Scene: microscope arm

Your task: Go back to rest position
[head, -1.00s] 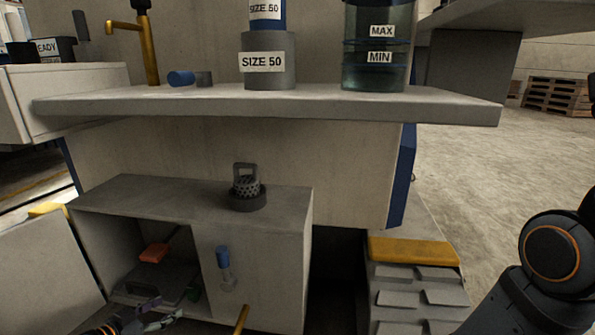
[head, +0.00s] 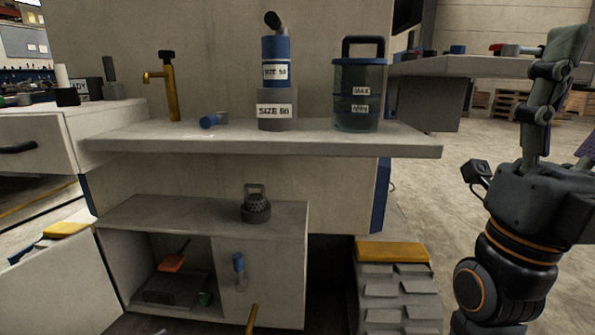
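My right gripper (head: 562,70) is at the right edge, fingers pointing up, beside the workbench and apart from it. It is partly cut off by the frame edge, so its opening cannot be judged. No object shows clearly in it. My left gripper is not in view.
The shelf (head: 420,147) holds a blue "SIZE 50" cylinder (head: 275,50) on a grey base, a MAX/MIN container (head: 360,85) and a brass tap (head: 170,90).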

